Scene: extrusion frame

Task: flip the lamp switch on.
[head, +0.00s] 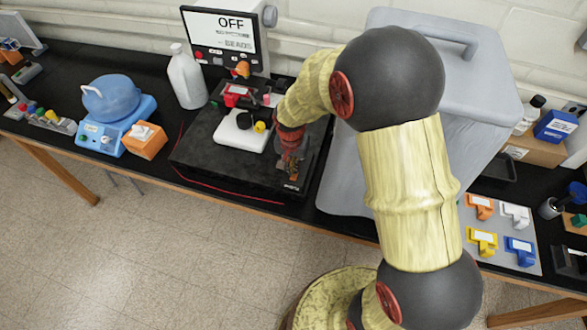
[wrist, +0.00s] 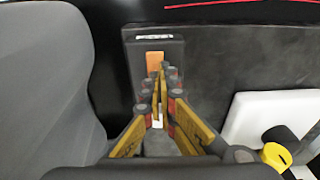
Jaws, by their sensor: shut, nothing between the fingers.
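A dark grey switch box (wrist: 172,48) with an orange patch (wrist: 154,58) and a small label at its end sits on the black board in the wrist view. I take it to be the lamp switch. My gripper (wrist: 158,78) is shut and empty, its fingertips over the box just beside the orange patch; I cannot tell whether they touch. A small white patch shows between the finger links. In the head view my gripper (head: 293,168) is over the right part of the black board (head: 215,165) and hides most of the box. A screen (head: 222,38) behind reads OFF.
A white block with a yellow knob (head: 260,127) stands left of my gripper. A large grey case (head: 345,160) stands close on its right. A white bottle (head: 187,80) and a blue device (head: 115,120) are farther left. A red cable (head: 225,197) runs along the front edge.

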